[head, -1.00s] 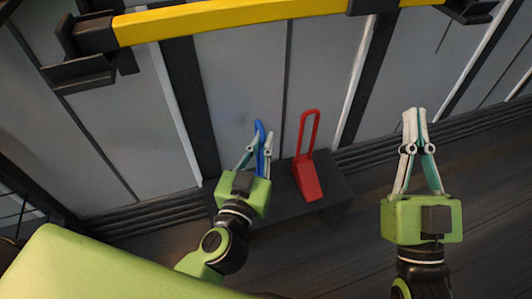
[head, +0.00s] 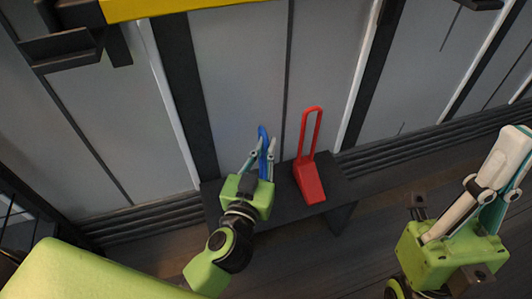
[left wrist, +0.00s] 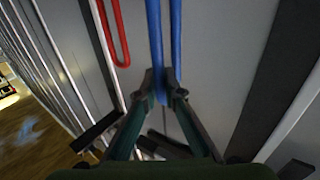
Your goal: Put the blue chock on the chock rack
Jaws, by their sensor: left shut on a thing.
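The blue chock (head: 263,134) shows its upright loop handle in the head view; its lower body is hidden behind my left gripper. My left gripper (head: 262,154) is shut on the handle. In the left wrist view the fingers (left wrist: 164,88) close around the long blue handle (left wrist: 176,40). The chock rack (head: 284,207) appears as a low dark bench against the wall. The blue chock is over its left part; I cannot tell whether it touches the top. My right gripper (head: 512,150) is shut and empty at the right edge, away from the rack.
A red chock (head: 309,180) with a tall handle stands on the rack, right of the blue one. A yellow bar (head: 165,8) and a dark bracket (head: 65,47) are above left. The grey panelled wall (head: 245,70) is close behind. Open floor lies right of the rack.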

